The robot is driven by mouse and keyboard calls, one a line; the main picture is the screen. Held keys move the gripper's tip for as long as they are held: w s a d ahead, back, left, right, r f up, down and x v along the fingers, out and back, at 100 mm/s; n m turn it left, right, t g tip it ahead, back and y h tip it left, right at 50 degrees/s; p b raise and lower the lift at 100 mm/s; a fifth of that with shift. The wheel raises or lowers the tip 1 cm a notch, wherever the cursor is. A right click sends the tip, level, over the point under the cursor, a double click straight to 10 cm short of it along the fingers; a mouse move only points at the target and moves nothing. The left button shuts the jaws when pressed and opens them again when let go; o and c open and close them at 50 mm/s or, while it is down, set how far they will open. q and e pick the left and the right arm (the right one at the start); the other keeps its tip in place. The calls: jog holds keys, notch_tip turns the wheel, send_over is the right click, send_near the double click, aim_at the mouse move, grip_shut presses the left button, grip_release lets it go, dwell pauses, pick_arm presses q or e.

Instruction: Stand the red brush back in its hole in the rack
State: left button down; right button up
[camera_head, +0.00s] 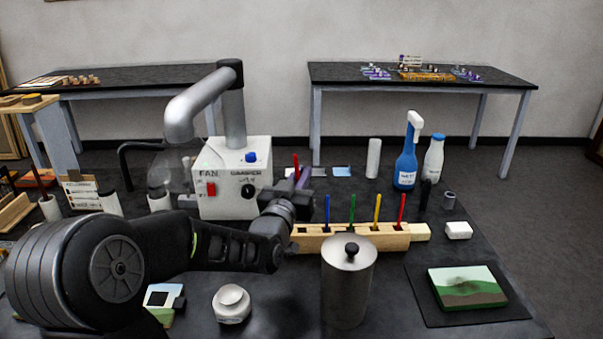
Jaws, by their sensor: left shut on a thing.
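My left gripper (301,188) is shut around a red brush (296,161), whose red end sticks up above the fingers. The brush looks roughly upright; its lower part is hidden by the gripper. The gripper is over the left end of the wooden rack (350,240). In the rack stand a blue brush (327,209), a green brush (352,209), a yellow brush (377,209) and another red brush (401,209). A dark hole shows near the rack's left end, below the gripper. My right gripper is not in view.
A metal canister (347,290) stands in front of the rack. A white fan box (232,180) with a grey duct is behind my arm. A blue spray bottle (405,165) and white bottle (433,160) stand behind right. A painting (467,288) lies on a dark mat front right.

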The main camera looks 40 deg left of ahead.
pick_arm(q)
notch_tip(320, 180, down, 6)
jog(key=b, duration=0.3)
jog(key=shift+r+b, duration=0.25)
jog(key=shift+b, duration=0.1)
jog(key=shift+f+b, duration=0.7)
jog(key=shift+b, duration=0.35)
jog(key=c, duration=1.5)
grip_release()
jog(key=shift+o, duration=0.2)
jog(key=b+v, duration=0.1)
jog(key=v, duration=0.6)
jog(key=shift+s, duration=0.4)
jog(key=shift+d+f, duration=0.1)
